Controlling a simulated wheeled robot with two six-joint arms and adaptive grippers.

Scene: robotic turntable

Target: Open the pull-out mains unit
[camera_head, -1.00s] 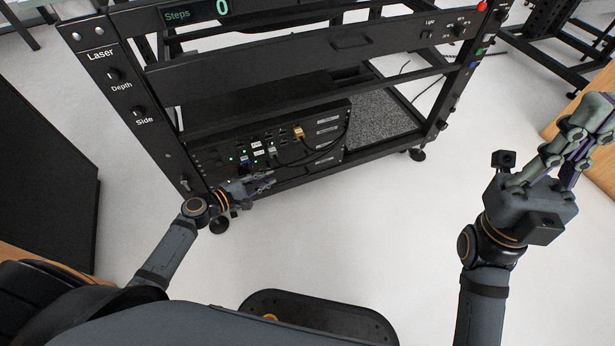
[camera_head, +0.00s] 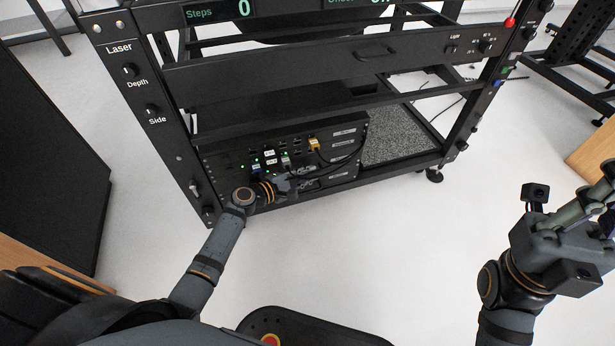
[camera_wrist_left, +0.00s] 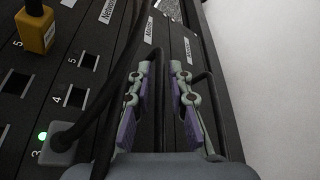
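My right gripper (camera_head: 598,205) is at the right edge, away from the rack and partly cut off.
Black cables (camera_wrist_left: 118,70) run across the fronts beside my left fingers. The rack's left post (camera_head: 165,130) stands close to my left arm. The floor (camera_head: 390,240) in front is clear.

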